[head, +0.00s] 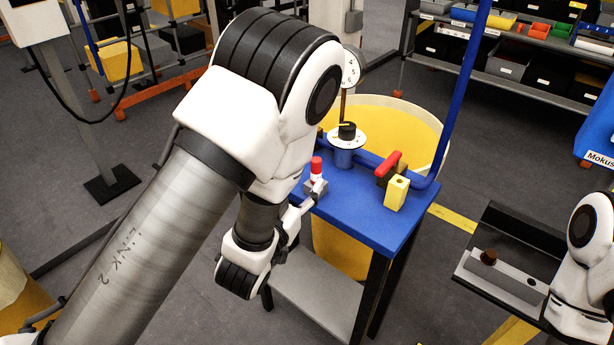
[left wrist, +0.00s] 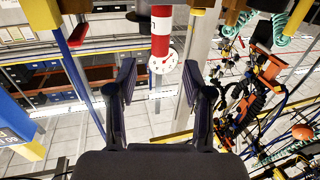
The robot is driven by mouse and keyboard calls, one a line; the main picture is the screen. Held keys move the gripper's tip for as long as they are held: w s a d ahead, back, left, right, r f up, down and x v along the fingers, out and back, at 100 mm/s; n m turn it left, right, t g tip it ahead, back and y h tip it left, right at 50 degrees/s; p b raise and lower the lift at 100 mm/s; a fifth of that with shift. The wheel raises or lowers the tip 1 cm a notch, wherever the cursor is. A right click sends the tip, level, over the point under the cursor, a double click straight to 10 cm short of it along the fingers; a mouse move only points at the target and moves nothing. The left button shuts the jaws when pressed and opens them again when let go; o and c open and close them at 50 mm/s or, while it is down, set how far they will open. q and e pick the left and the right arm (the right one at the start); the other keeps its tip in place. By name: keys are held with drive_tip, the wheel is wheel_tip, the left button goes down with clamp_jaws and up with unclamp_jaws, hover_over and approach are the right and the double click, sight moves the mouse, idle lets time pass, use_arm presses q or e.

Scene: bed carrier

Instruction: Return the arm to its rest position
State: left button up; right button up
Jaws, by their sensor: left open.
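My left arm (head: 150,240) reaches in from the lower left and bends down at a large white and black joint (head: 275,85). My left gripper (head: 303,208) is beside the near left edge of a blue table, small and partly hidden by the wrist. In the left wrist view its two dark fingers (left wrist: 158,85) are spread apart with nothing between them. My right arm (head: 590,250) shows only in part at the right edge; its gripper is out of view.
A yellow tub (head: 415,125) stands behind. Shelves with bins (head: 510,65) are at the back right. Floor at left is mostly open.

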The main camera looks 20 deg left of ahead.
use_arm(q)
drive_tip(key=s+a+f+n+g+y, duration=0.1)
drive_tip(key=s+a+f+g, duration=0.2)
drive_tip(key=f, duration=0.5)
drive_tip(key=s+a+f+n+g+y, duration=0.1)
drive_tip(key=s+a+f+g, duration=0.15)
drive_tip(key=s+f, duration=0.45)
drive_tip(key=s+a+f+n+g, duration=0.15)
drive_tip(key=f+g, duration=0.25)
drive_tip(key=f, duration=0.6)
drive_tip(key=s+f+m+g, duration=0.1)
drive_tip(key=s+f+g, duration=0.2)
drive_tip(key=s, duration=0.5)
drive_tip(key=s+f+m+g, duration=0.1)
drive_tip(key=s+f+g, duration=0.3)
drive_tip(key=s, duration=0.4)
drive_tip(key=shift+s+f+g, duration=0.15)
drive_tip(key=shift+g, duration=0.6)
drive_tip(key=shift+d, duration=0.1)
drive_tip(key=shift+c, duration=0.4)
